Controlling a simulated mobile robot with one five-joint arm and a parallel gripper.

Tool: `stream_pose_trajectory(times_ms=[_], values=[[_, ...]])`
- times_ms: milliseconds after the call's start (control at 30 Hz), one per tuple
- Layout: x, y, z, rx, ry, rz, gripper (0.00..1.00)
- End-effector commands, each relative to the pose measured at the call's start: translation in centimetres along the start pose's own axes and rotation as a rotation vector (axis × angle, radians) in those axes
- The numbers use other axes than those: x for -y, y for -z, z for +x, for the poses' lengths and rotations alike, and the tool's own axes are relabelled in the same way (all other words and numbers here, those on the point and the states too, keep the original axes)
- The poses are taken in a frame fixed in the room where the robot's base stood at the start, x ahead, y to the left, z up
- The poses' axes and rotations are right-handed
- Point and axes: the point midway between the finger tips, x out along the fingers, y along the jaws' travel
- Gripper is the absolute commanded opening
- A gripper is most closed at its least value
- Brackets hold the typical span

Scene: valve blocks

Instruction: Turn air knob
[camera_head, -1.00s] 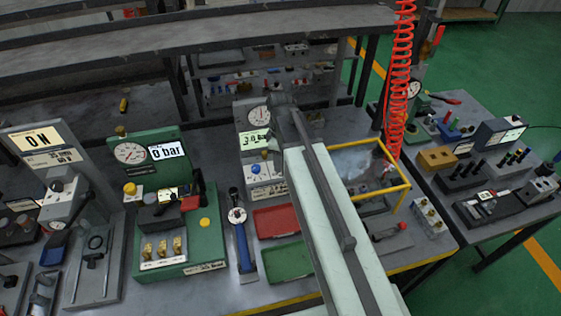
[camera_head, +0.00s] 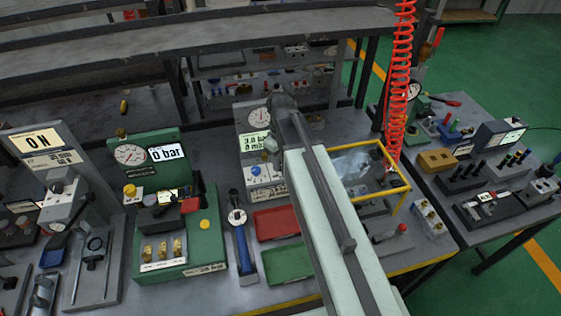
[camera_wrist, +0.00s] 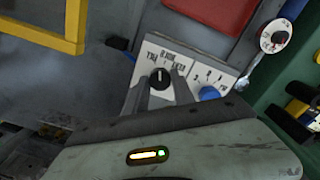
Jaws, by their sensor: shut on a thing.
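A black knob (camera_wrist: 160,77) stands on a white labelled panel (camera_wrist: 196,66) in the wrist view. My gripper (camera_wrist: 161,84) is shut on this knob, one finger on each side. The fingertips sit close to the panel face. A blue knob (camera_wrist: 208,93) is just right of the right finger, and it also shows in the head view (camera_head: 257,170). In the head view the panel stands on a grey unit with a round gauge (camera_head: 259,117) and a lit display (camera_head: 255,142). My arm hides the black knob and the fingers there. The printed labels are too small to read surely.
A yellow-framed clear box (camera_head: 382,195) stands right of my arm. A red tray (camera_head: 276,220) and a green tray (camera_head: 288,263) lie to the left, near a green gauge stand (camera_head: 190,255). A red coiled hose (camera_head: 399,80) hangs at the right.

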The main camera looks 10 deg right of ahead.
Motion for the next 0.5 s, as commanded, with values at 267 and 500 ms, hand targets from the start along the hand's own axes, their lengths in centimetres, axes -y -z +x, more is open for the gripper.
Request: stream_pose_trajectory(times_ms=[267, 500], values=[[0.00, 0.00, 0.00, 0.000, 0.000, 0.204, 0.00], [0.00, 0.00, 0.01, 0.000, 0.000, 0.316, 0.00]])
